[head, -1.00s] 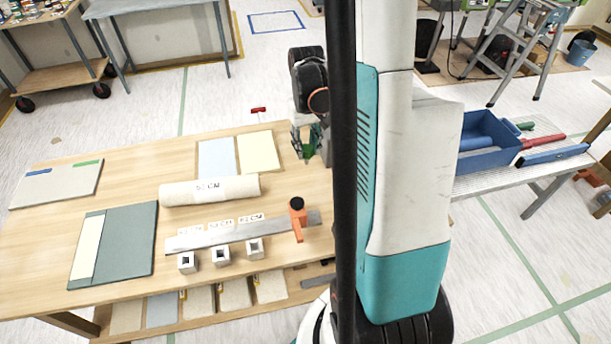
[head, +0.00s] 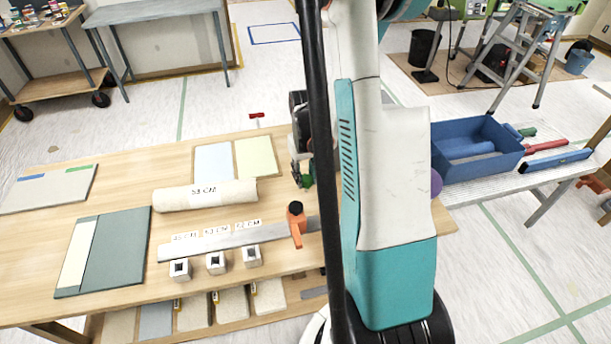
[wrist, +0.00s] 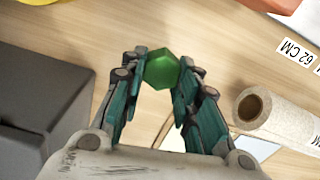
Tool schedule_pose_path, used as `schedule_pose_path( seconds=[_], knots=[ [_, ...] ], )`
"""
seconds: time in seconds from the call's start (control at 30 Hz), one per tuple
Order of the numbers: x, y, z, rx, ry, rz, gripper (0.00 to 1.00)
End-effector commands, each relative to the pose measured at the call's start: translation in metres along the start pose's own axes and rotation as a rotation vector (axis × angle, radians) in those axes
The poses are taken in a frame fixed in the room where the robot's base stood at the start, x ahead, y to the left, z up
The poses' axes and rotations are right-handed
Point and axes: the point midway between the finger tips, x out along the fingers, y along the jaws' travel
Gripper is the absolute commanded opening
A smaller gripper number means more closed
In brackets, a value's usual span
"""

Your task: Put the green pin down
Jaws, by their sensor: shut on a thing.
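The green pin (wrist: 161,70) shows in the wrist view as a green faceted head between the two fingertips. My gripper (wrist: 160,78) is shut on it. In the head view my gripper (head: 303,178) is over the wooden table, right of the paper roll, with a bit of the green pin (head: 306,181) showing. My arm hides part of this area. I cannot tell whether the pin touches the table.
A paper roll (head: 205,195) marked 53 CM lies left of my gripper. An orange tool (head: 296,225) sits on a metal straightedge (head: 235,238) in front, with white square blocks (head: 215,263) nearer. Bare table (head: 130,165) lies at the back left.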

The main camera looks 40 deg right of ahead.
Motion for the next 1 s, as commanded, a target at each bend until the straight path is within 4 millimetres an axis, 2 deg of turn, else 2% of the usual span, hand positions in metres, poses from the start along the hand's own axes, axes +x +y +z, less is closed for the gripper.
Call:
schedule_pose_path(
  seconds=[0.17,0.2,0.3,0.73,0.87,1.0],
  knots=[
    [0.004,0.0,0.0,0.0,0.0,0.0,0.01],
    [0.004,0.0,0.0,0.0,0.0,0.0,0.31],
    [0.003,0.0,0.0,0.0,0.0,0.0,0.49],
    [-0.003,0.0,0.0,0.0,0.0,0.0,0.49],
    [-0.023,0.0,0.0,0.0,0.0,0.0,0.49],
    [-0.054,0.0,0.0,0.0,0.0,0.0,0.49]
  ],
)
